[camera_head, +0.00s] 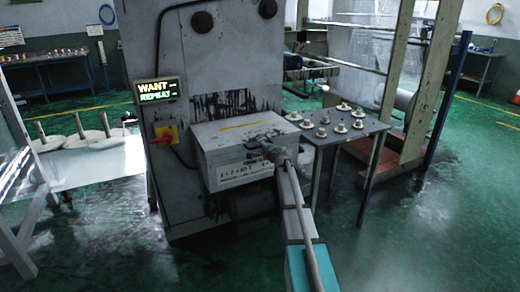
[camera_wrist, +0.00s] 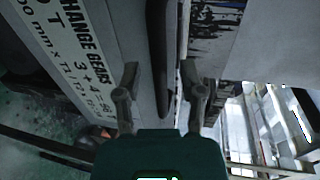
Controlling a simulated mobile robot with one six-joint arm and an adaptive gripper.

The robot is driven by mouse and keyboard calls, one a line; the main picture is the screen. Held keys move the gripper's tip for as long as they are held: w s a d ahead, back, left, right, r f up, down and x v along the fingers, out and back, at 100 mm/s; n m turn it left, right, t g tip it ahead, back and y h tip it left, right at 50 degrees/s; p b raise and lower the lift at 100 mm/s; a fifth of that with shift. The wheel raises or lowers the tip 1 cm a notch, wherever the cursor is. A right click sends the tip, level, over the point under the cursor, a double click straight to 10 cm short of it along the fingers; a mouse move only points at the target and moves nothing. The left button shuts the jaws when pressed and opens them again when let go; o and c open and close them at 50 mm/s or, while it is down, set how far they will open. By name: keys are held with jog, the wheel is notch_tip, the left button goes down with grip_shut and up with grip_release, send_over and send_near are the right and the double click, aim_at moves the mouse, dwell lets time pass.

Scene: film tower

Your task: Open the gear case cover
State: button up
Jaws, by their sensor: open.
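The gear case (camera_head: 228,135) is a pale grey box on the front of the tall grey machine, with its cover closed. It carries a white label, which reads "CHANGE GEARS" in the wrist view (camera_wrist: 75,45). My gripper (camera_head: 264,140) is at the right part of the cover's front edge in the head view. In the wrist view my gripper (camera_wrist: 160,85) is open, one finger on each side of a dark bar (camera_wrist: 160,40) that looks like the cover's handle. I cannot tell whether the fingers touch it. My arm hides part of the case's right front.
A lit sign (camera_head: 157,90) reads "WANT" and "REPEAT", above a red and yellow switch (camera_head: 162,134). A small table (camera_head: 352,133) with several white round parts stands close right of the case. A pale bench (camera_head: 95,165) with spindles is at left. Green floor is clear in front.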

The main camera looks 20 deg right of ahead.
dwell(0.3)
grip_shut()
jog(key=shift+a, duration=0.1)
